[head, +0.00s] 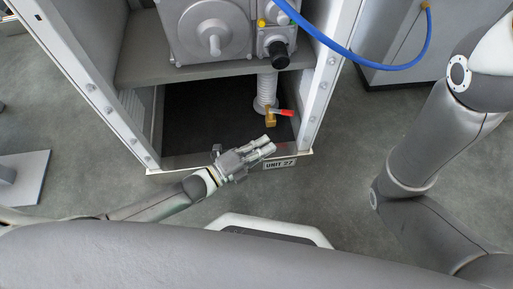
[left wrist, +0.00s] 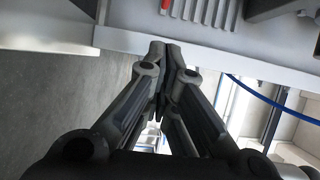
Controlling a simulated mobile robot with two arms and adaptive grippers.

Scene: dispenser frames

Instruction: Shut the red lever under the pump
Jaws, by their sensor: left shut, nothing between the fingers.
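The red lever (head: 286,112) sticks out to the right from a brass valve (head: 271,119) at the lower end of a pale ribbed hose (head: 265,90). The hose hangs below the grey pump (head: 208,32) in an open cabinet. The lever lies crosswise to the hose. My left gripper (head: 270,144) is at the cabinet's front sill, below the valve in the picture and apart from the lever. Its fingers are shut and empty; they also show closed in the left wrist view (left wrist: 164,50). A small red piece shows at that view's top edge; I cannot tell whether it is the lever. My right gripper is out of view.
The cabinet's right post (head: 322,85) stands close to the lever. The front sill (head: 190,160) carries a "UNIT 27" label (head: 281,164). A shelf (head: 135,70) holds the pump above a dark, open bay (head: 205,110). A blue hose (head: 370,63) loops at the upper right.

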